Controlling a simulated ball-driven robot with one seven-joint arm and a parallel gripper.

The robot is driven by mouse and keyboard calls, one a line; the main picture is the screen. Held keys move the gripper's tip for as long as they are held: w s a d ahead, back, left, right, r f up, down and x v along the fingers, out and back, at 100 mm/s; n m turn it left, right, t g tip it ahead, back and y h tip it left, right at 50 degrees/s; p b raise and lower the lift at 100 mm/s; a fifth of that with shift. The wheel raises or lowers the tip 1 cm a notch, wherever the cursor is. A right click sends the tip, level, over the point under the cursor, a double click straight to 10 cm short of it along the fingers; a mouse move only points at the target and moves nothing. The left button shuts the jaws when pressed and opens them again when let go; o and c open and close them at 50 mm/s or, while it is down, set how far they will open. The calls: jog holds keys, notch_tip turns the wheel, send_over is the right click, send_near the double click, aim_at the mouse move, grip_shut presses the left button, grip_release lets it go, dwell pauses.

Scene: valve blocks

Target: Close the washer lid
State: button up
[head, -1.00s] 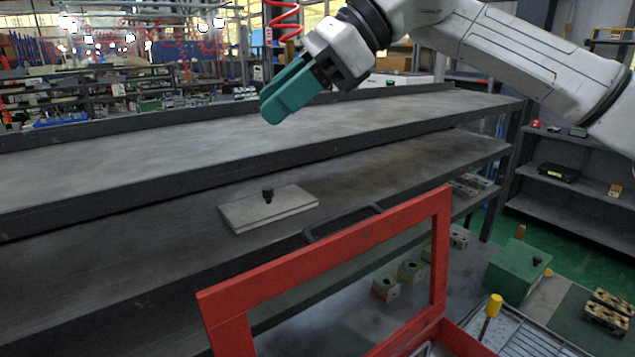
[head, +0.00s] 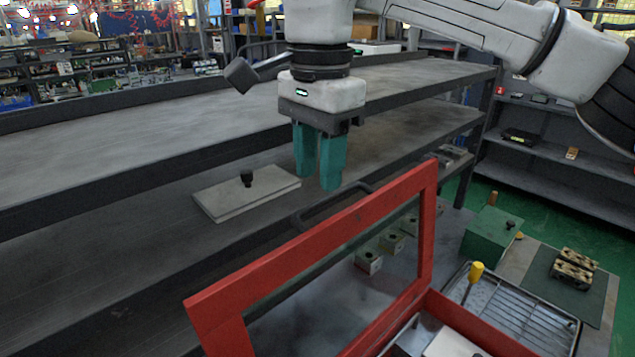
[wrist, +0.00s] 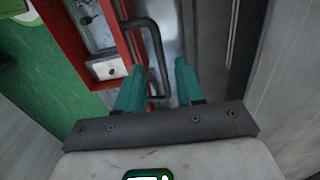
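The washer lid (head: 432,215) is a red frame around a clear window, standing raised and tilted on the red washer body (head: 470,322). A dark bar handle (head: 330,206) sticks out from the lid's top edge. My gripper (head: 318,180) points down just above and behind the handle, with its teal fingers apart and nothing held. In the wrist view my gripper (wrist: 158,68) shows a clear gap between the fingers, and the handle (wrist: 157,42) appears in line with that gap. Contact with the handle cannot be told. The red frame (wrist: 72,50) lies to the left there.
A grey shelf rack (head: 130,240) stands behind the lid, with a flat plate with a black knob (head: 245,198) on it. Small valve blocks (head: 370,260), a green box (head: 490,232) and a yellow-handled tool (head: 475,271) on a wire tray (head: 520,308) lie to the right.

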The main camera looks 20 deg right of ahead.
aim_at(318, 202)
jog(key=shift+f, duration=1.95)
jog(key=shift+c, duration=0.2)
grip_shut()
